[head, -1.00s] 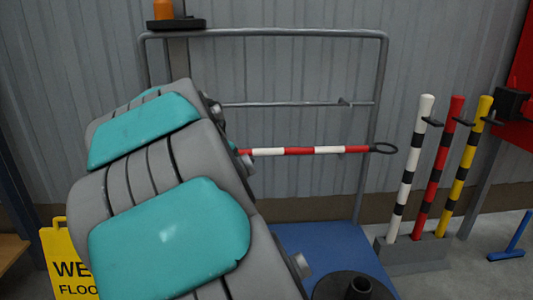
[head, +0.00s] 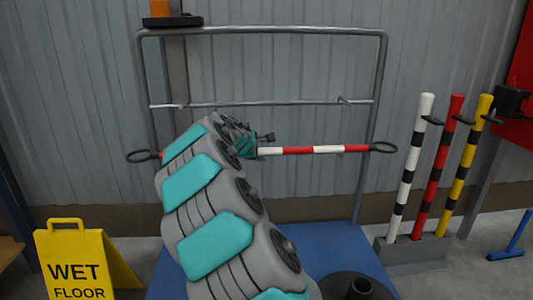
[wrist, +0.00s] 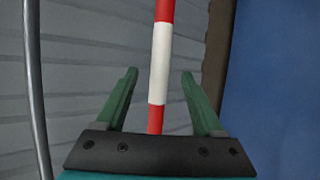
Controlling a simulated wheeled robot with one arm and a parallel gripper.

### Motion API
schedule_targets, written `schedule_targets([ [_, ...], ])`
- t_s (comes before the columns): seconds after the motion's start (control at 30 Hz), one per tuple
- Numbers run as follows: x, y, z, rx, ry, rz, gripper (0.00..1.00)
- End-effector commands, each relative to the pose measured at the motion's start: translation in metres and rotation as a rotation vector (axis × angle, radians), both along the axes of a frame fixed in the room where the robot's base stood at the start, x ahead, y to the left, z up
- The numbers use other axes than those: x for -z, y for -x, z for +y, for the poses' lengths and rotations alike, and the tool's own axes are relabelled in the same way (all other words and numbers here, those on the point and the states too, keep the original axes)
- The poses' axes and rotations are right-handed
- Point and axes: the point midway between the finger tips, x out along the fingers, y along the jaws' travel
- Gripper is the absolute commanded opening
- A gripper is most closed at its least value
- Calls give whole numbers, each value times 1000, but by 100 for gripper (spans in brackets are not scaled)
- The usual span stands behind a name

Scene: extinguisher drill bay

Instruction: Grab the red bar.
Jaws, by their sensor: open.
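A red-and-white banded bar (head: 300,151) lies level across the metal trolley frame, with a black ring at each end. My arm hides its left middle part. In the wrist view, the bar (wrist: 159,60) runs upright through the picture between the two green fingers. My gripper (wrist: 160,74) is open, one finger on each side of the bar with gaps, and holds nothing. Whether the fingertips reach past the bar in depth is unclear. In the head view, my gripper (head: 268,139) is at the bar, left of its middle, partly hidden by my wrist.
The grey trolley frame (head: 260,31) rises behind the bar from a blue deck (head: 340,240). White (head: 408,170), red (head: 437,170) and yellow (head: 466,165) posts stand in a rack at right. A wet-floor sign (head: 75,262) stands at lower left. A corrugated wall is behind.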

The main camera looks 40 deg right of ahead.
Motion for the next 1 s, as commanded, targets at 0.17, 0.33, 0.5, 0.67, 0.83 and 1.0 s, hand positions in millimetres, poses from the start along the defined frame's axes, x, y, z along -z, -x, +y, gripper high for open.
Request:
schedule_targets([
  [0.17,13,-8,-19,0,0,-1,69],
  [0.33,18,-11,-25,-1,0,0,69],
  [0.5,17,-11,-25,0,-1,-1,69],
  [0.67,17,-11,-24,0,-1,-1,54],
  [0.83,17,-11,-24,0,-1,-1,34],
  [1.0,17,-11,-24,0,-1,-1,15],
])
